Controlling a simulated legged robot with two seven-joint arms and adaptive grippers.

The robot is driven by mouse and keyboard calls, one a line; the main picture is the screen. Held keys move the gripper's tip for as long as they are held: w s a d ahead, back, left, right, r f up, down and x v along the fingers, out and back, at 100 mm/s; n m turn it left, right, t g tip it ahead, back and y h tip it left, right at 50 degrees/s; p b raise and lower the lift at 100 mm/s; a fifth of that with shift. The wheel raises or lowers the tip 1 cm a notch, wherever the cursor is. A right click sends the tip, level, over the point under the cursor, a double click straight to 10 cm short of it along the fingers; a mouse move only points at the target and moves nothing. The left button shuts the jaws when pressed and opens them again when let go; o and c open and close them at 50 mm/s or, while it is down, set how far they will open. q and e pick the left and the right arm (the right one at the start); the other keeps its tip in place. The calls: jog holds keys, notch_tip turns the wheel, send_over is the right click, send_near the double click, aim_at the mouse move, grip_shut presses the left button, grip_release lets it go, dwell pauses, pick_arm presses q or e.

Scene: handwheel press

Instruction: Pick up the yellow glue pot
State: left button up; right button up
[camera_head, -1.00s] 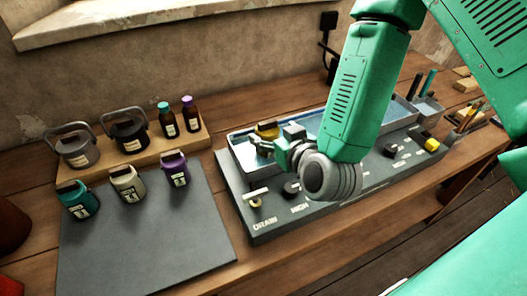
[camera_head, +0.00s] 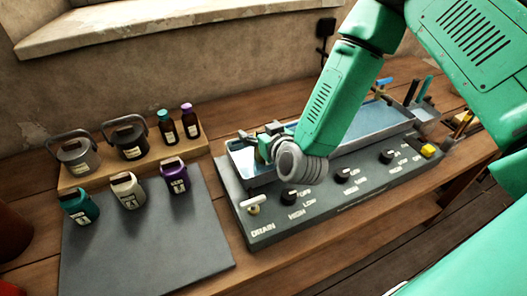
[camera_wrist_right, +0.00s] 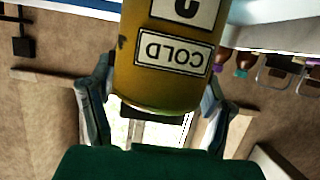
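The yellow glue pot (camera_wrist_right: 172,70) fills the upper middle of the right wrist view, upside down in the picture, with a "COLD" label. Its dark handle (camera_wrist_right: 153,114) lies between the fingers of my right gripper (camera_wrist_right: 155,108). The fingers stand spread on either side, with small gaps to the handle. In the head view my right gripper (camera_head: 262,142) is over the left end of the water bath (camera_head: 233,158). It hides most of the pot there. My left gripper is not in view.
The grey control panel (camera_head: 330,200) with knobs and a yellow button (camera_head: 428,150) fronts the bath. Teal (camera_head: 80,204), cream (camera_head: 128,190) and purple (camera_head: 173,176) pots stand on a dark mat (camera_head: 150,250).

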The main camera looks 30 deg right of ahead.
jog(key=shift+d+f, duration=0.1)
jog(key=shift+d, duration=0.2)
grip_shut()
jog(key=shift+a, duration=0.15)
